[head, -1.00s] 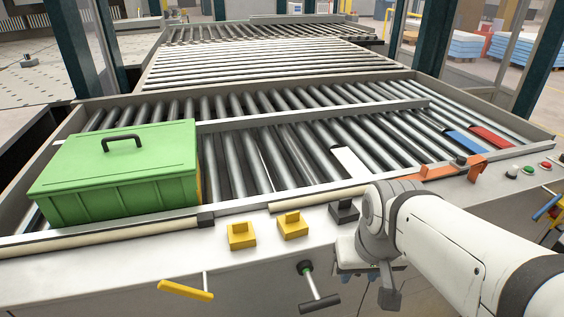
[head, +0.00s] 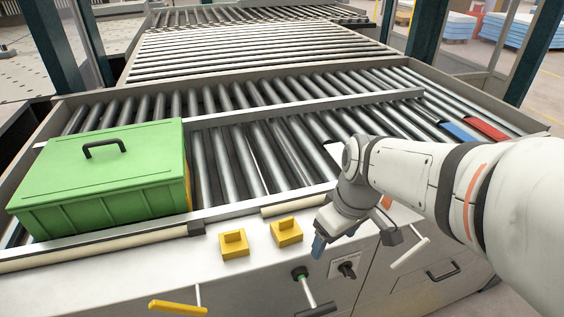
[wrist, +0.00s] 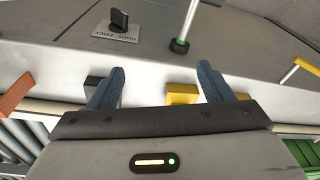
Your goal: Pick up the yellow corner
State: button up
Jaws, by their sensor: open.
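Two yellow corner blocks, each with a raised tab, sit side by side on the pale front ledge: the left one (head: 234,243) and the right one (head: 287,232). My gripper (head: 319,244) is just right of the right block, apart from it. In the wrist view my gripper (wrist: 160,78) is open, its blue fingers spread wide. The right yellow block (wrist: 182,95) shows between the fingers, nearer the right finger, with nothing gripped. The left yellow block (wrist: 242,97) is partly hidden behind the right finger.
A black block (wrist: 93,84) is beside the left finger in the wrist view. A green lidded box (head: 100,175) stands on the rollers at left. A lever with a yellow handle (head: 178,307), another lever (head: 309,290) and a knob (head: 347,270) stick out from the front panel.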

jog(key=shift+o, duration=0.6)
jog(key=w+a+r+n+g+y+p, duration=0.1)
jog(key=w+a+n+p, duration=0.2)
jog(key=n, duration=0.4)
jog(key=shift+w+a+r+n, duration=0.3)
jog(key=shift+w+r, duration=0.1)
jog(key=shift+w, duration=0.4)
jog(key=n+g+y+p, duration=0.2)
jog(key=n+p, duration=0.1)
jog(key=n, duration=0.5)
send_near(282, 229)
jog(key=shift+x, duration=0.85)
jog(key=shift+w+a+f, duration=0.1)
jog(key=shift+a+f, duration=0.05)
jog(key=shift+a, duration=0.05)
jog(key=shift+a+f, duration=0.15)
jog(key=shift+f, duration=0.2)
jog(key=p+x, duration=0.2)
jog(key=x, duration=0.5)
jog(key=shift+w, duration=0.1)
jog(key=shift+c, duration=0.2)
jog(key=c, duration=1)
